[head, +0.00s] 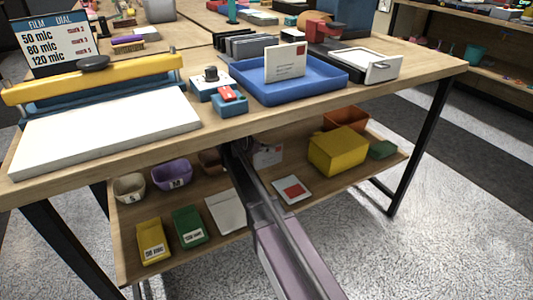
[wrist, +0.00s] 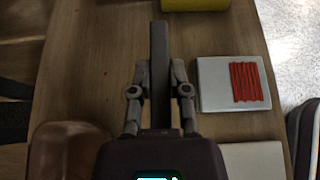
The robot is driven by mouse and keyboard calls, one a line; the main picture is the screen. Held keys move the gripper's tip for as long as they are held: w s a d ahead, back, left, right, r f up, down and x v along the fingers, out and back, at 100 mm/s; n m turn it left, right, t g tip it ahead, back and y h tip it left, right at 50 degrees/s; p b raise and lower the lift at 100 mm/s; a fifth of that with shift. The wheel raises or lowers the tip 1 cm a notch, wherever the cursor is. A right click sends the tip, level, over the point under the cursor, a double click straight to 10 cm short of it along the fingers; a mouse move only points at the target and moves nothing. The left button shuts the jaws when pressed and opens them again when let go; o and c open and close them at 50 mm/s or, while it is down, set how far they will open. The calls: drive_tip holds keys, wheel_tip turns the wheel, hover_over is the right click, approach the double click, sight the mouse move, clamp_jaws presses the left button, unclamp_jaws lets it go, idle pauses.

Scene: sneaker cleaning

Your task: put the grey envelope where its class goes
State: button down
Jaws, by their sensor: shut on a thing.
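My gripper (wrist: 159,72) is under the tabletop, over the lower shelf, with its fingers shut on a thin dark-grey slab seen edge-on in the wrist view. This looks like the grey envelope (wrist: 159,45), held upright. In the head view a pale grey envelope (head: 269,156) with a small red mark shows beside the end of my arm, partly hidden by it. I cannot tell in the head view exactly where the fingers grip it. A cream envelope (head: 285,63) with a red stamp stands upright in the blue tray (head: 262,93) on the tabletop.
The lower shelf (head: 318,183) holds a white card with a red patch (head: 292,189), a yellow box (head: 338,151), an orange bin (head: 345,118) and several small bins at left. The tabletop edge overhangs my gripper. A dark slotted rack (head: 245,47) stands behind the blue tray.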

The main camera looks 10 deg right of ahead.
drive_tip(key=w, duration=0.2)
drive_tip(key=shift+w+d+f, duration=0.1)
drive_tip(key=shift+w+f, duration=0.05)
drive_tip(key=shift+w, duration=0.15)
drive_tip(key=shift+f+b, duration=1.75)
drive_tip(key=shift+b, duration=0.1)
drive_tip(key=shift+f, duration=0.2)
drive_tip(key=c, duration=0.6)
unclamp_jaws()
drive_tip(key=shift+r, duration=0.1)
drive_tip(key=shift+r, duration=0.15)
